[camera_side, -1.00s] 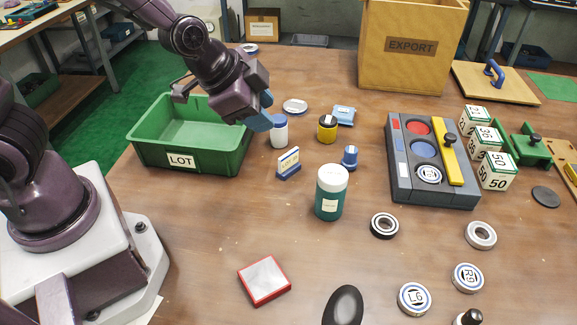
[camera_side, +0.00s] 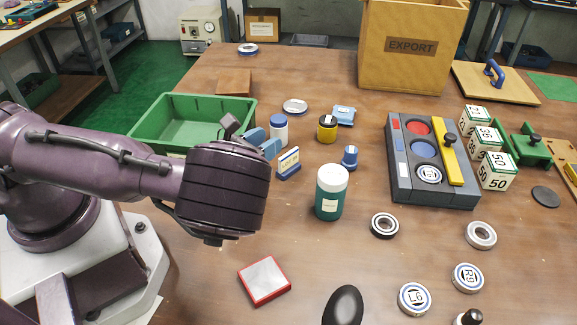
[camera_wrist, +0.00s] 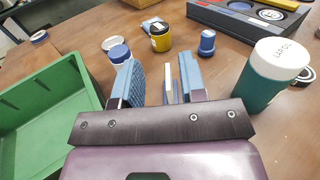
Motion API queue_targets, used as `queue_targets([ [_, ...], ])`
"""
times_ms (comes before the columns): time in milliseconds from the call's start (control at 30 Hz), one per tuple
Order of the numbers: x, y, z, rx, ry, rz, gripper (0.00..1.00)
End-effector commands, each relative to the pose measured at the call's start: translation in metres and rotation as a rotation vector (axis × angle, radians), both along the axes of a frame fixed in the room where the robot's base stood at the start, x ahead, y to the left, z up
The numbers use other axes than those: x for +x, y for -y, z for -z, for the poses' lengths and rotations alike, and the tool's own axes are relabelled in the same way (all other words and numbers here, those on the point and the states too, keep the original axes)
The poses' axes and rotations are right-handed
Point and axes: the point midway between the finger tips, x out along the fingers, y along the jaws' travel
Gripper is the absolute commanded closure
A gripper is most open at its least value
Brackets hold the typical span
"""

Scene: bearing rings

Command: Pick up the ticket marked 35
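A small upright white card with a blue border stands in a blue holder (camera_side: 288,163) on the table; its printing is too small to read surely, so I cannot confirm 35. My gripper (camera_side: 262,143) is open just left of this card. In the wrist view my gripper (camera_wrist: 158,72) shows two blue fingers spread apart, with the white card (camera_wrist: 168,82) seen nearly edge-on between them, closer to the right finger. I see no contact. A white cube marked 35 (camera_side: 487,142) stands between two other numbered cubes at the right.
A green bin (camera_side: 190,103) lies left of the gripper. A white-and-blue bottle (camera_side: 280,132) stands just behind the card. A teal jar (camera_side: 331,192), a yellow jar (camera_side: 327,129) and a small blue pot (camera_side: 350,158) are close by.

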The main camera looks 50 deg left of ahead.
Motion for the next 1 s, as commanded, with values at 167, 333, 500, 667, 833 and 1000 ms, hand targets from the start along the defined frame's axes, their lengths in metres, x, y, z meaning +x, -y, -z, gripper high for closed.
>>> queue_targets([
  [167, 0.000, 0.001, 0.019, 0.032, 0.005, 0.016, 0.62],
  [333, -0.001, 0.000, 0.057, 0.028, 0.004, 0.013, 0.62],
  [500, 0.007, -0.001, 0.080, 0.025, 0.010, 0.011, 0.62],
  [667, 0.022, -0.003, 0.080, 0.024, 0.006, 0.012, 0.62],
  [833, 0.036, -0.005, 0.079, 0.023, 0.007, 0.012, 0.62],
  [1000, 0.062, -0.010, 0.079, 0.024, 0.007, 0.010, 0.62],
])
